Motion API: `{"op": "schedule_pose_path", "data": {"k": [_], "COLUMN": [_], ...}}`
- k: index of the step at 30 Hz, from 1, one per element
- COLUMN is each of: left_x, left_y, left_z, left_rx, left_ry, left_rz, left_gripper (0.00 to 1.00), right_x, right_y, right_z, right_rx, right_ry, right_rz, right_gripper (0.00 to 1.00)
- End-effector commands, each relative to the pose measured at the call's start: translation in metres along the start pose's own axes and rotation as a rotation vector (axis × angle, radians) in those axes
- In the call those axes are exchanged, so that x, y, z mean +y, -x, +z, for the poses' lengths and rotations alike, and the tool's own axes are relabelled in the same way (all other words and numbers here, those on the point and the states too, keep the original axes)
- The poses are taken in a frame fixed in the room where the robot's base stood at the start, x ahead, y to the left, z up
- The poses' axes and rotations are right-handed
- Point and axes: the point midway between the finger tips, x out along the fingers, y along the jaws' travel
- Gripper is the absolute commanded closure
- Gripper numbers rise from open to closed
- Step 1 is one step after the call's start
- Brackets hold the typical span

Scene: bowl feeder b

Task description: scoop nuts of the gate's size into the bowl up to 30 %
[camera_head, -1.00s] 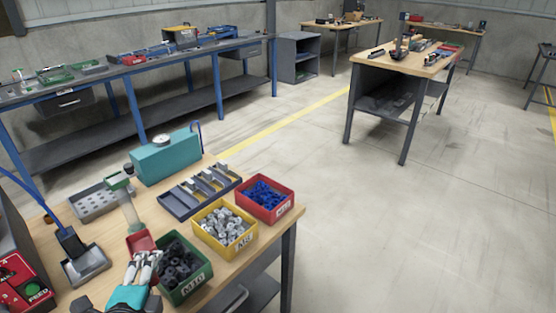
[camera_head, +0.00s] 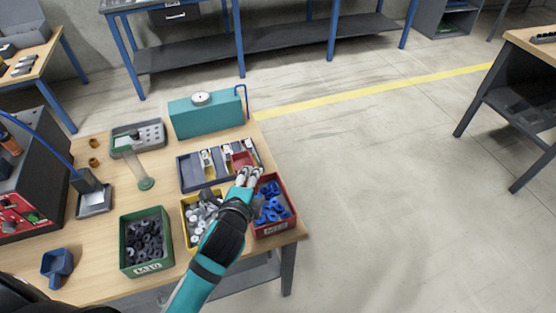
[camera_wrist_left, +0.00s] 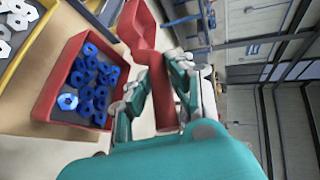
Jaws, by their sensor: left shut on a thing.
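My left gripper (camera_head: 246,178) is shut on the handle of a red scoop (camera_head: 241,160), held above the back edge of the red bin (camera_head: 289,209). The scoop also shows in the left wrist view (camera_wrist_left: 140,32); the inside of its cup is hard to make out. The red bin holds blue nuts (camera_head: 270,210), which show clearly in the wrist view (camera_wrist_left: 90,85). The yellow bin (camera_head: 188,235) holds silver nuts (camera_head: 201,212), partly hidden by my arm. The green bin (camera_head: 147,268), labelled M10, holds dark nuts (camera_head: 146,238). I cannot make out the bowl or gate. My right gripper is not in view.
A dark slotted tray (camera_head: 190,180) lies behind the bins, with a teal box with a dial (camera_head: 205,116) behind it. A blue scoop (camera_head: 57,266) lies at the front left. A red-panelled machine (camera_head: 30,190) stands at left. The floor right of the table is clear.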

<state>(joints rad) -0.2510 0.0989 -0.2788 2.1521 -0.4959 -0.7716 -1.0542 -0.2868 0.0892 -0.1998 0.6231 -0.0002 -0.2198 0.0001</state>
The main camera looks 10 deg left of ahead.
Motion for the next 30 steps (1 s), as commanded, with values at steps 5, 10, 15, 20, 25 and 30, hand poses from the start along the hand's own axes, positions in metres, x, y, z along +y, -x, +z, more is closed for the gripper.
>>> {"op": "schedule_pose_path", "data": {"k": [5,10,15,20,25,30], "left_x": [-0.007,0.004,0.013,0.022,0.037,0.056], "left_y": [0.003,0.004,0.002,-0.002,-0.009,-0.017], "left_z": [-0.025,-0.043,-0.050,-0.050,-0.049,-0.049], "left_rx": [-0.001,0.010,0.016,0.017,0.020,0.023], "left_ry": [0.029,0.039,0.043,0.044,0.049,0.058], "left_rz": [0.060,0.089,0.097,0.102,0.113,0.129], "left_gripper": [1.00,1.00,1.00,1.00,1.00,1.00], "right_x": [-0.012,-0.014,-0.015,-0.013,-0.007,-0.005], "right_y": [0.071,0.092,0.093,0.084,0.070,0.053], "right_z": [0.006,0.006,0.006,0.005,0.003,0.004], "right_rx": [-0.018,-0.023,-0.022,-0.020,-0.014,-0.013], "right_ry": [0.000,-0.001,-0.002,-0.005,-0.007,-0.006], "right_rz": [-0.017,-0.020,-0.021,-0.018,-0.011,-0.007], "right_gripper": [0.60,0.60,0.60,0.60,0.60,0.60]}}
